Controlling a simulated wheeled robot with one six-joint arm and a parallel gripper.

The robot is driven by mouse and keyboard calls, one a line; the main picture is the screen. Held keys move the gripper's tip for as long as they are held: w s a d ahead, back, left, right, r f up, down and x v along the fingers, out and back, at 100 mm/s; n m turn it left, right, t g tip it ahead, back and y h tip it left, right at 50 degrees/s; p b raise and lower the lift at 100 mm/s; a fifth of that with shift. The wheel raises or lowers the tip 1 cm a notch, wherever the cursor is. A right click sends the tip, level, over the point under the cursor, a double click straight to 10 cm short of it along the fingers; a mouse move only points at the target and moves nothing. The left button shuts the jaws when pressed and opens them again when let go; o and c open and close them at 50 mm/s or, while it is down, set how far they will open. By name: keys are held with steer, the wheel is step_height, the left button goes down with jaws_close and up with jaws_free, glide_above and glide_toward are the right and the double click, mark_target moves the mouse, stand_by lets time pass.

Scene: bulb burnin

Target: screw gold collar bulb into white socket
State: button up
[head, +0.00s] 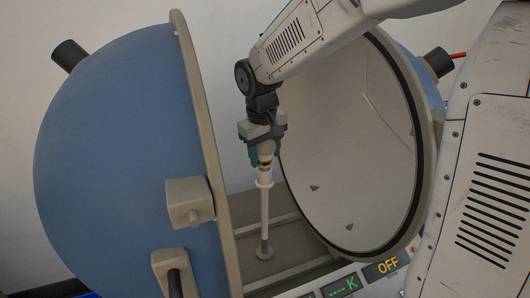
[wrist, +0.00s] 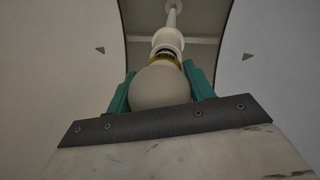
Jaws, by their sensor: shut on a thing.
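My gripper (head: 265,155) points down between the two halves of the sphere. In the wrist view its green fingers (wrist: 160,92) are shut on a pale round bulb (wrist: 160,88). A gold collar (wrist: 164,60) shows at the bulb's far end; in the head view only a small dark and gold band shows below the fingers. The white socket (wrist: 168,40) stands on a thin upright post (head: 264,222), directly below the bulb and in line with it. The collar meets the socket's mouth, or nearly so; how deep it sits I cannot tell.
A blue half sphere (head: 120,160) with a beige rim stands left, a white-lined half (head: 345,150) right. The post's round foot (head: 264,251) rests between grey rails. A panel at the front has a green display (head: 341,287) and an "OFF" sign (head: 387,266). Room between the halves is narrow.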

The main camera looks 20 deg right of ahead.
steer(key=m, duration=0.5)
steer(key=shift+m+g+h, duration=0.3)
steer(key=shift+m+g, duration=0.1)
steer(key=m, duration=0.4)
steer(key=shift+s+m+g, duration=0.1)
steer(key=shift+m+g, duration=0.2)
steer(key=shift+g, duration=0.1)
steer(key=m, duration=0.4)
steer(key=shift+m+g, duration=0.4)
steer(key=m, duration=0.4)
steer(key=shift+s+g+y, duration=0.15)
steer(key=shift+g+y, duration=0.15)
steer(key=shift+y, duration=0.1)
steer(key=o, duration=0.9)
steer(key=shift+c, duration=0.2)
